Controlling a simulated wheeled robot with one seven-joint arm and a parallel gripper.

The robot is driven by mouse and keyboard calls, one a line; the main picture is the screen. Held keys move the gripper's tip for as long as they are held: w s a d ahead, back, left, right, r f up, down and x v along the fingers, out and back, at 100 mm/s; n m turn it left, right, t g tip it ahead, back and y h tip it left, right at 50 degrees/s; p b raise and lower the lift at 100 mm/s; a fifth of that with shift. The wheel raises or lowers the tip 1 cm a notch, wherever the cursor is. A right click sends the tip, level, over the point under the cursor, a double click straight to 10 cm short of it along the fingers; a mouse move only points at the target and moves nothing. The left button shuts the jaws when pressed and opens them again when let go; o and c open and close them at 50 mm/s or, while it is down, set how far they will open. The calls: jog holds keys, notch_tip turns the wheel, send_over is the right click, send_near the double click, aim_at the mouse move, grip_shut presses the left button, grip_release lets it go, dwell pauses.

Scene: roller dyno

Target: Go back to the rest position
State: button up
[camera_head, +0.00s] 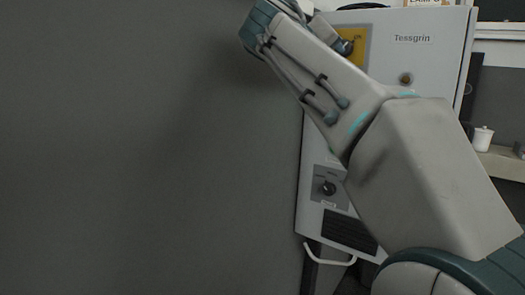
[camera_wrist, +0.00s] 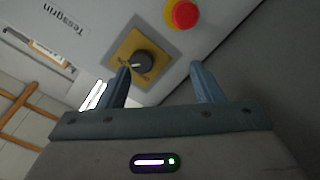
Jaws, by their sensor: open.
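My gripper (camera_wrist: 160,88) shows in the wrist view with its two blue-grey fingers apart and nothing between them. Beyond the left finger is a black rotary knob (camera_wrist: 141,62) on a yellow plate (camera_wrist: 122,47), set in a light grey cabinet. I cannot tell whether the finger touches the knob. In the head view my arm reaches up and left across the front of the cabinet (camera_head: 440,60), marked "Tessgrin". The gripper's fingers are not clear there. The yellow plate (camera_head: 357,38) is partly hidden behind my arm.
A red button (camera_wrist: 184,13) on a yellow base sits near the knob. Lower on the cabinet are another black knob (camera_head: 328,188), a dark vent (camera_head: 348,231) and a white handle (camera_head: 330,258). A white lidded cup (camera_head: 482,138) stands on a shelf at right. A plain grey wall fills the left.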

jog(key=s+d+f+g+y+p, duration=0.2)
jog(key=s+d+f+g, duration=0.15)
jog(key=f, duration=0.75)
jog(key=s+d+f+g+y+p, duration=0.2)
jog(key=s+d+f+g+y, duration=0.15)
jog(key=f, duration=0.65)
jog(key=s+f+m+g+y+p, duration=0.2)
jog(key=s+f+g+y+p, duration=0.1)
jog(key=s+f, duration=1.6)
jog(key=shift+s+a+f+m+g+y+p, duration=0.15)
jog(key=shift+s+f+m+g+y+p, duration=0.2)
jog(key=shift+f+g+p, duration=0.15)
jog(key=shift+r, duration=0.1)
